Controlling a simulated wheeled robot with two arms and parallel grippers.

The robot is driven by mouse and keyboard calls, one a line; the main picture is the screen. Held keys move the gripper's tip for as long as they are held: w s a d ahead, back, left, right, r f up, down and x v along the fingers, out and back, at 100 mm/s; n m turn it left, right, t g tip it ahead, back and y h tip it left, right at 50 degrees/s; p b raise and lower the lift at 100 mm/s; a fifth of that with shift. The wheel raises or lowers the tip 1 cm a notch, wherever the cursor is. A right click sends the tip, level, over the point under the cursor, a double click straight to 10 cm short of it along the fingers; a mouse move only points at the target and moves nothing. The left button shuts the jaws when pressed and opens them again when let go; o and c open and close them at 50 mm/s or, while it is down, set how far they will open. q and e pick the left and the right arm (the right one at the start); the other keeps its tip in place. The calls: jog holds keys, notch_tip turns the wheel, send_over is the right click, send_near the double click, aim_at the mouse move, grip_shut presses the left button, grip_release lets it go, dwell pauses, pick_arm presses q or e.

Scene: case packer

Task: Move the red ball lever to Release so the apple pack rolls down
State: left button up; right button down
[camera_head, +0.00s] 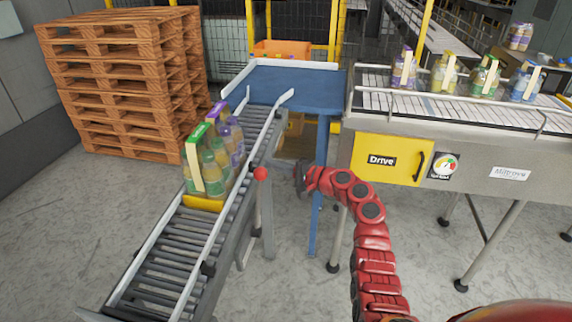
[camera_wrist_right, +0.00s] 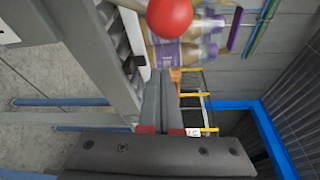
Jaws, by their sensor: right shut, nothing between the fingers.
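The lever's red ball (camera_head: 261,173) stands upright on a thin rod at the right side of the sloped roller track. It also shows large at the top of the right wrist view (camera_wrist_right: 169,17). A pack with a green strip and greenish bottles (camera_head: 208,165) sits on the rollers against a yellow stop (camera_head: 203,203). A purple-strip pack (camera_head: 231,135) is right behind it. My right gripper (camera_head: 300,176) is just right of the ball, apart from it. Its fingers (camera_wrist_right: 160,88) are together and empty. No lever label is readable. My left gripper is not visible.
The roller track (camera_head: 160,262) is empty below the stop. A blue table (camera_head: 290,85) adjoins its top. A conveyor with a yellow Drive panel (camera_head: 385,160) stands at right, carrying several packs. Stacked wooden pallets (camera_head: 120,85) stand at left.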

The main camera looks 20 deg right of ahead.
jog(key=s, duration=0.1)
jog(key=s+a+p, duration=0.2)
jog(key=shift+s+r, duration=0.15)
jog(key=shift+r, duration=0.15)
dwell(0.3)
